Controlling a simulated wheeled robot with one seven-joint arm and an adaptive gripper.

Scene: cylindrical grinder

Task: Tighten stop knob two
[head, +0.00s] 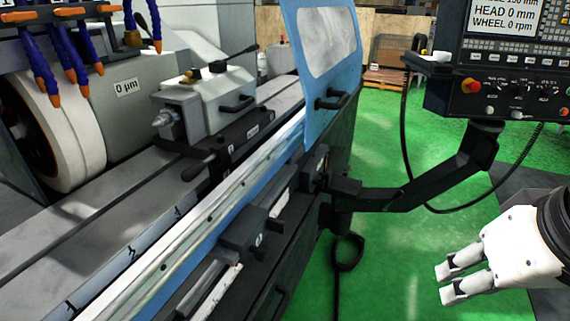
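My gripper (447,283) is at the lower right, over the green floor. Its two white fingers point left with a gap between them and nothing in it. Black stop blocks sit on the rail along the machine's front: a nearer block (243,230) with a small white mark, and a farther block (315,162) near the blue door. I cannot read which one is number two, and no knob is clearly told apart on them. My gripper is well to the right of both blocks and touches neither.
A black support arm (420,190) carries the control panel (505,75) between the machine and my gripper. A cable hangs beside it. A black loop (347,252) stands out low on the machine's front. The blue door (320,60) is above the rail. Green floor (400,270) is clear.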

